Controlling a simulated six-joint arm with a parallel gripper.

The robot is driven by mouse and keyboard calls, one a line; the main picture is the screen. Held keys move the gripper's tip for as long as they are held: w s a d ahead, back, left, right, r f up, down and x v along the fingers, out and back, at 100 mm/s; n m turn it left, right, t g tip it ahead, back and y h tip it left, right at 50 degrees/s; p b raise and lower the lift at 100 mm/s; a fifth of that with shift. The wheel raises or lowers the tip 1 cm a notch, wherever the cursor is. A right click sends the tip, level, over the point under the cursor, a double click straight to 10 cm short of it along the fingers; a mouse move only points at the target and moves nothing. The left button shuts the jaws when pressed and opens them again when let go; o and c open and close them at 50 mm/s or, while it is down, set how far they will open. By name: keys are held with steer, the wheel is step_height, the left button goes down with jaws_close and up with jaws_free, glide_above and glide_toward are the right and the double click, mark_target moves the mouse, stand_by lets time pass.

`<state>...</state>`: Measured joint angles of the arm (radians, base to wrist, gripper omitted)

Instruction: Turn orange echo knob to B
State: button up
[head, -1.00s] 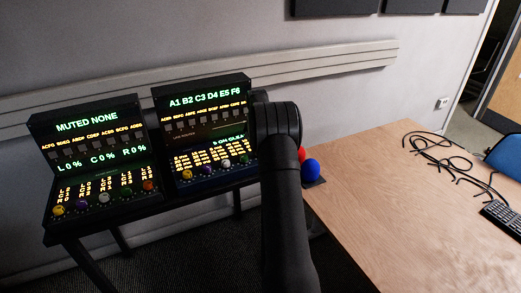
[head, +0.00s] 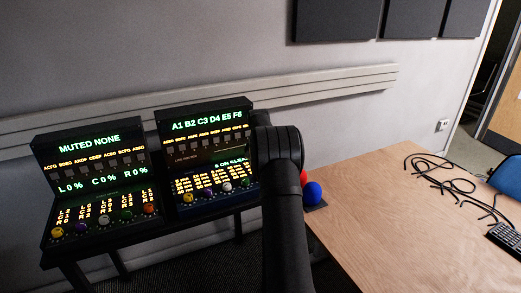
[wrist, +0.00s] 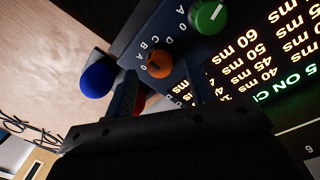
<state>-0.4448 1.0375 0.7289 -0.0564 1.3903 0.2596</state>
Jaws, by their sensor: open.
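The orange echo knob (wrist: 160,64) sits on the dark blue panel in the wrist view, with a dark mark on its face. White letters, including D, C, B, A and 0, curve around its left side. I cannot tell for certain which letter the mark points at. My gripper (wrist: 160,82) is open, its two fingers to either side of the knob's near edge. I cannot tell whether they touch it. In the head view my arm hides the gripper and this knob.
A green knob (wrist: 210,16) is close to the orange one. The right console (head: 208,155) and left console (head: 95,185) stand on a dark table. A blue ball-shaped object (head: 312,192) and a red one (head: 304,177) are right of my arm. Black cables (head: 445,175) lie on the wooden desk (head: 375,205).

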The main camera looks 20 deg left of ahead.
step_height(320, 180, up, 16)
steer(key=shift+a+f, duration=0.15)
steer(key=shift+a, duration=0.3)
steer(key=shift+s, duration=0.1)
steer(key=f, duration=1.1)
steer(key=d+f, duration=0.1)
steer(key=f, duration=0.5)
steer(key=shift+f, duration=0.2)
